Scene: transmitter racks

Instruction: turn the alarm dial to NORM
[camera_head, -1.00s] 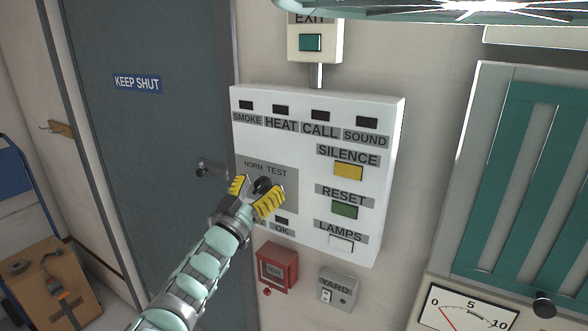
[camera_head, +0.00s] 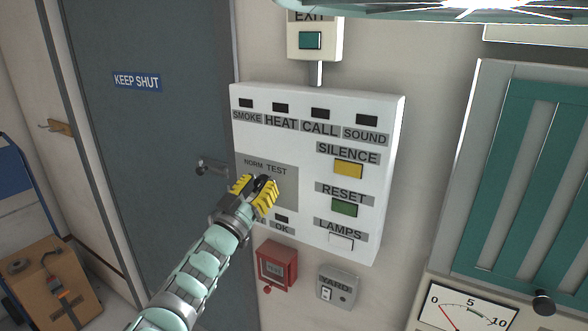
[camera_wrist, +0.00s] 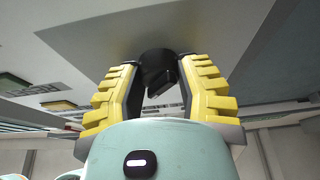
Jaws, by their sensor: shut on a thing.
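The alarm panel (camera_head: 388,180) is a white box on the wall with a grey dial plate (camera_head: 286,196) at its lower left. The plate is labelled NORM and TEST. The black alarm dial (camera_head: 263,182) sits below these labels, partly hidden by my gripper (camera_head: 258,189). In the wrist view the dial (camera_wrist: 156,68) shows between the yellow fingers of my gripper (camera_wrist: 160,90), which are shut on it. I cannot tell which label the dial points to.
SILENCE (camera_head: 348,169), RESET (camera_head: 345,208) and LAMPS (camera_head: 341,242) buttons are on the panel's right side. A red call box (camera_head: 277,264) and a grey YARD switch box (camera_head: 338,287) are below. A door handle (camera_head: 212,168) is close to the left of my gripper.

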